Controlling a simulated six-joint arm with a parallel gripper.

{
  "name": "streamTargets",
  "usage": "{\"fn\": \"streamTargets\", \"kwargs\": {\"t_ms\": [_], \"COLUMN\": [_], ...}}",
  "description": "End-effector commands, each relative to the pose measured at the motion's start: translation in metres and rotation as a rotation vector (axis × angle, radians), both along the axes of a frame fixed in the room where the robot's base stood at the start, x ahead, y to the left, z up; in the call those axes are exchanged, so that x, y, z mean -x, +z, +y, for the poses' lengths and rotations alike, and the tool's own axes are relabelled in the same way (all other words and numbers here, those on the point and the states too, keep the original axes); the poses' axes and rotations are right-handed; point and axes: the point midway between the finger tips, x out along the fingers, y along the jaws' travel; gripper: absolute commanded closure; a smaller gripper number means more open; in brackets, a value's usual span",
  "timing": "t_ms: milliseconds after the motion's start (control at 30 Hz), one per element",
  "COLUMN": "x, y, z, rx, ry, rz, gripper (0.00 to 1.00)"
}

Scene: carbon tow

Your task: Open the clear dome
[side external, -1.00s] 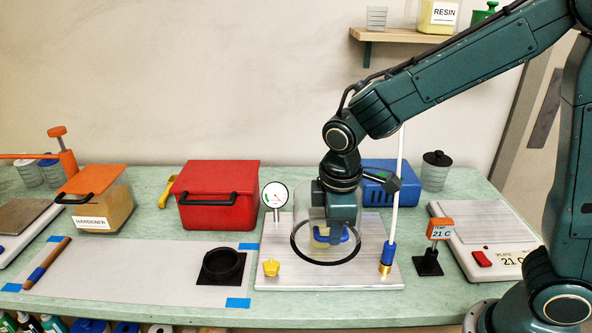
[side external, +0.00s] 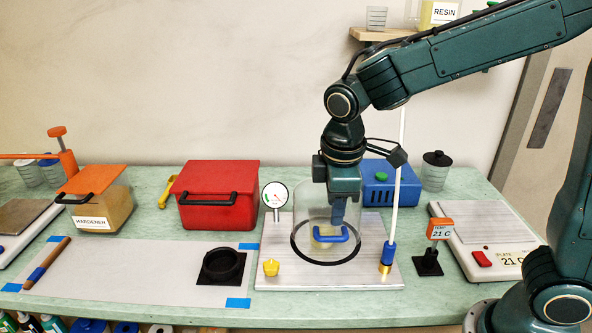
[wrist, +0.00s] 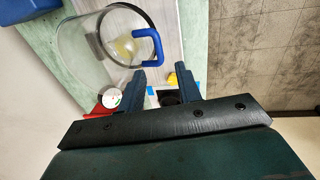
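The clear dome (side external: 312,207) stands on a metal base plate (side external: 378,262), its rim on the dark ring (side external: 295,245). A blue handle (side external: 331,238) is on the dome's front; it also shows in the wrist view (wrist: 155,42). A pale yellow object is visible through the dome in the wrist view (wrist: 126,46). My gripper (side external: 338,222) is just above the handle, partly in front of the dome. Contact with the handle cannot be told.
A dial gauge (side external: 274,197) and yellow knob (side external: 271,267) are left of the dome. A white rod (side external: 398,180) with a blue lower end stands close on the right. A blue box (side external: 376,190) and red box (side external: 218,195) are behind. The mat's middle (side external: 130,265) is clear.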

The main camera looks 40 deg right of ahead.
Motion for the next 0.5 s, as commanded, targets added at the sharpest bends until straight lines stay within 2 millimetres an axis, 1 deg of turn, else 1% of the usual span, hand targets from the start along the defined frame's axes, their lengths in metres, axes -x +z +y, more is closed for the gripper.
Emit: {"fn": "streamTargets", "kwargs": {"t_ms": [500], "x": [0.001], "y": [0.026], "z": [0.001], "rx": [0.0], "ry": [0.0], "rz": [-0.001], "gripper": [0.66]}}
